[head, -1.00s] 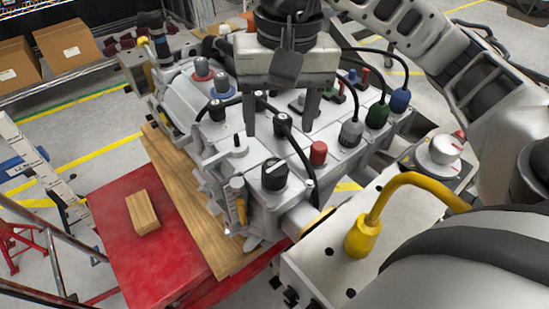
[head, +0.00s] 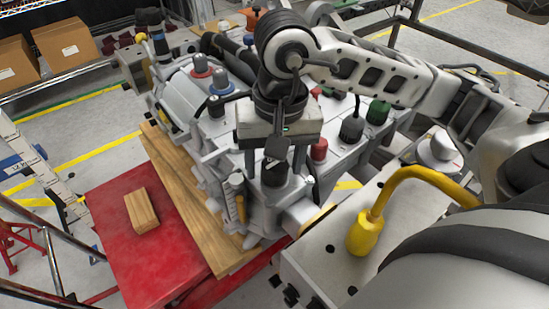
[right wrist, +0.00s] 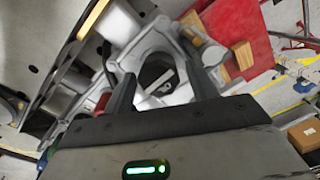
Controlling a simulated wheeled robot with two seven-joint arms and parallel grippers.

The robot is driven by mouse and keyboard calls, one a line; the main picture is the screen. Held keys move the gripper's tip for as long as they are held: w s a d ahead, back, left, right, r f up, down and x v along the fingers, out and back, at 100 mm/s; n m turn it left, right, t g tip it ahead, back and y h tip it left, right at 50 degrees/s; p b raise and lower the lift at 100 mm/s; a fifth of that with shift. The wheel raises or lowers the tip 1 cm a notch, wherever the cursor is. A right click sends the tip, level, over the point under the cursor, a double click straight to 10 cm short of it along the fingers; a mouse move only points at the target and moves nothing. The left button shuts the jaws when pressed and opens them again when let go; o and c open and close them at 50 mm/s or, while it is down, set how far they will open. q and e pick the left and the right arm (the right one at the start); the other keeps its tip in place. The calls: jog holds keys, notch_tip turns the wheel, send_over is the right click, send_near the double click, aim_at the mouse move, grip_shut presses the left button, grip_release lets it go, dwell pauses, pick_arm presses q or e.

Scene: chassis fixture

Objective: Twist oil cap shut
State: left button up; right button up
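The black oil cap (head: 275,173) sits on the near end of the grey engine-like chassis housing (head: 215,165). My right gripper (head: 278,168) is directly above the cap, pointing down, and partly hides it. In the right wrist view the cap (right wrist: 158,78) with a light mark on top shows between the two dark fingers of the right gripper (right wrist: 162,82). The fingers are spread apart, one on each side of the cap, with gaps visible. I cannot tell how far down they reach. My left gripper is not in view.
Red (head: 319,150), green (head: 378,112) and dark (head: 352,128) caps stand right of the gripper. A yellow plug and cable (head: 362,235) is at the near right. A wood block (head: 141,210) lies on the red table (head: 150,265), which has free room at left.

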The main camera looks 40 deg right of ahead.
jog(key=c, duration=0.9)
jog(key=shift+c, duration=0.3)
jog(key=shift+m+b, duration=0.45)
jog(key=shift+m, duration=1.65)
jog(key=shift+s+f+m+b, duration=0.1)
jog(key=shift+m+b, duration=0.35)
jog(key=shift+m, duration=1.55)
